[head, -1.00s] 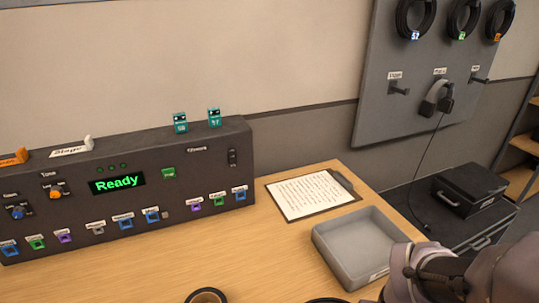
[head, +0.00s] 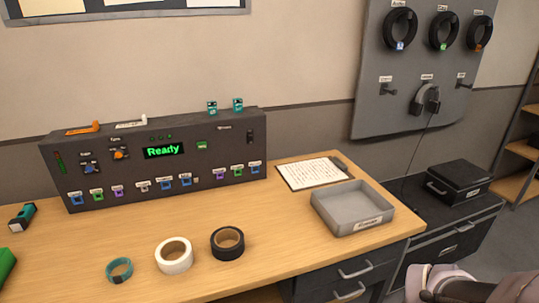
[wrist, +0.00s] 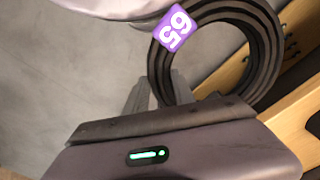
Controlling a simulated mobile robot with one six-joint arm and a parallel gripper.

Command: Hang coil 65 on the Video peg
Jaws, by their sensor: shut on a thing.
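Coil 65 (wrist: 268,45) is a black ring of cable with a purple tag (wrist: 173,28) reading 65. It shows in the wrist view, held at its near edge by my gripper (wrist: 160,92), which is shut on it. The head view shows only part of my arm at the lower right; the gripper and coil are out of sight there. The grey peg board (head: 420,65) hangs on the wall at upper right. Its lower-left peg (head: 388,92) is empty; its small label seems to read Video, but is hard to read.
Other coils (head: 400,28) hang on the upper pegs. A headset (head: 427,98) hangs on the lower middle peg, its cord trailing down. A black box (head: 460,183) sits on the cabinet below the board. A grey tray (head: 352,218) and tape rolls (head: 174,255) are on the desk.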

